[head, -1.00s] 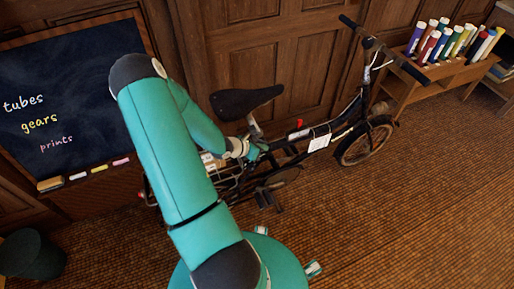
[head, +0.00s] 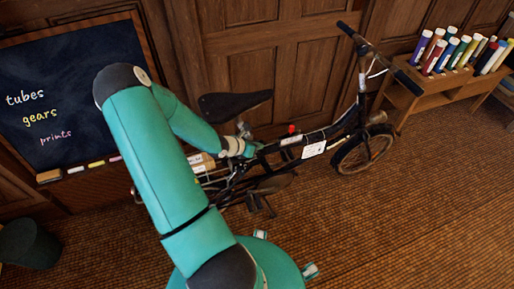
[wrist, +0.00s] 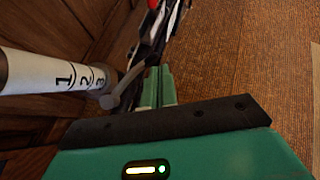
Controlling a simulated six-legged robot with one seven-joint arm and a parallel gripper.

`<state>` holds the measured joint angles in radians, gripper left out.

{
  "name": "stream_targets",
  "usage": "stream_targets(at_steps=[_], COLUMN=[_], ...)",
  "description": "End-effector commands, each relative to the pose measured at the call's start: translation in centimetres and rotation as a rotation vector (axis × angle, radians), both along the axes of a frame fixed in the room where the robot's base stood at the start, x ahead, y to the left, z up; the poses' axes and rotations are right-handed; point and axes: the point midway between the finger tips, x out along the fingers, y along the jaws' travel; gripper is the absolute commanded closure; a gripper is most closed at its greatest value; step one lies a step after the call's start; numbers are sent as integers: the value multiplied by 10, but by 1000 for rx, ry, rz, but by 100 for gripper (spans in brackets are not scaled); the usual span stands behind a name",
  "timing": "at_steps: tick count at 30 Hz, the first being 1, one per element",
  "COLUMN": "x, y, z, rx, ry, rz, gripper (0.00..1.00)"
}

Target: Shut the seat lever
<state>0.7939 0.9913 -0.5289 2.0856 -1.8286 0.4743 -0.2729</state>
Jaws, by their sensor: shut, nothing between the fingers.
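The seat lever (wrist: 128,84) is a grey arm on the collar of the white seat post (wrist: 60,75), which carries the numbers 1, 2 and 3. In the wrist view it angles up and away from the collar, just left of my gripper's fingers. My gripper (wrist: 158,72) is shut and empty, its green fingers together close beside the lever; I cannot tell whether they touch it. In the head view the black seat (head: 235,104) of the bicycle (head: 343,133) sits above, and my arm and wrist hide the lever.
Wood-panelled wall (head: 255,55) stands close behind the bicycle. A chalkboard (head: 60,90) leans at the left, with a dark bin (head: 28,243) below. A wooden rack (head: 440,88) of coloured tubes stands at the right. Brown floor (head: 420,220) is clear in front.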

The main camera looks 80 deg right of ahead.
Motion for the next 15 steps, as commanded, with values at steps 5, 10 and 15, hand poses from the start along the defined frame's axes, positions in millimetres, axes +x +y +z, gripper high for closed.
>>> stream_targets(at_steps=[5, 10, 15], x=[3, 8, 16], y=[0, 0, 0], z=[-1, -1, -3], rx=[2, 2, 2], ry=[-1, -1, 0], rz=[2, 0, 2], gripper=[100, 100, 100])
